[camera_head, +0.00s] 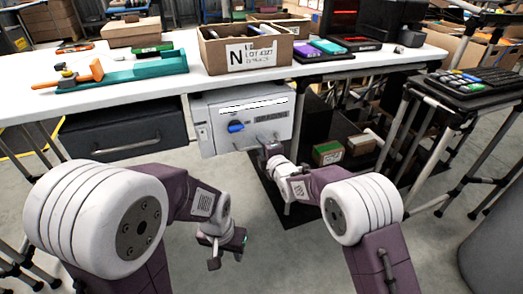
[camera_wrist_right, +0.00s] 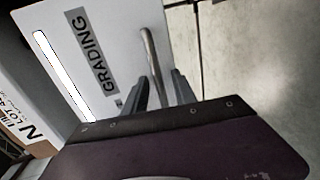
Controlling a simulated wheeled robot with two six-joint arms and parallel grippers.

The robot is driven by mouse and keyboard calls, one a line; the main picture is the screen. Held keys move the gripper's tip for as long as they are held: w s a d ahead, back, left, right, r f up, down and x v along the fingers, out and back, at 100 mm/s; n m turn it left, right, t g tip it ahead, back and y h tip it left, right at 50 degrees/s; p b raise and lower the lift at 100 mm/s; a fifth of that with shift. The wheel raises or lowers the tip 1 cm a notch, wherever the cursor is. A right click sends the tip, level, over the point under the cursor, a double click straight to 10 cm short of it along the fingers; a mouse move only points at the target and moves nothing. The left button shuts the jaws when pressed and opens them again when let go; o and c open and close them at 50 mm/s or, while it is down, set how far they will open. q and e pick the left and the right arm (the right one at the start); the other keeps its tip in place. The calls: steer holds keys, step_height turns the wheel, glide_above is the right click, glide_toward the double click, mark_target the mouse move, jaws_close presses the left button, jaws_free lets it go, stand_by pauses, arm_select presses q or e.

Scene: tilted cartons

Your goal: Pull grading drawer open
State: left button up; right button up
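The grading drawer has a pale front (camera_head: 212,108) under the white bench in the head view, and it looks closed. In the right wrist view its front (camera_wrist_right: 75,25) carries a grey GRADING label (camera_wrist_right: 97,55) beside a metal bar handle (camera_wrist_right: 150,60). My right gripper (camera_head: 266,147) is at the lower right of the drawer front. In the wrist view its fingers (camera_wrist_right: 163,90) are apart, with the handle's near end between them; I cannot tell if they touch it. My left gripper (camera_head: 227,258) hangs low over the floor, fingers apart and empty.
A dark drawer (camera_head: 125,132) hangs under the bench at left. The bench (camera_head: 150,88) holds a carton (camera_head: 215,58), a teal tool (camera_head: 125,75) and flat boxes. Low cartons (camera_head: 328,153) stand right of my right gripper. A stand with a keypad (camera_head: 470,85) is at right. Floor in front is clear.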

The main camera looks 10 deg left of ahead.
steer(key=shift+w+a+f, duration=0.1)
steer(key=shift+w+a, duration=0.1)
steer(key=shift+w, duration=0.05)
steer(key=shift+c, duration=0.3)
jaws_close()
stand_by(1.0)
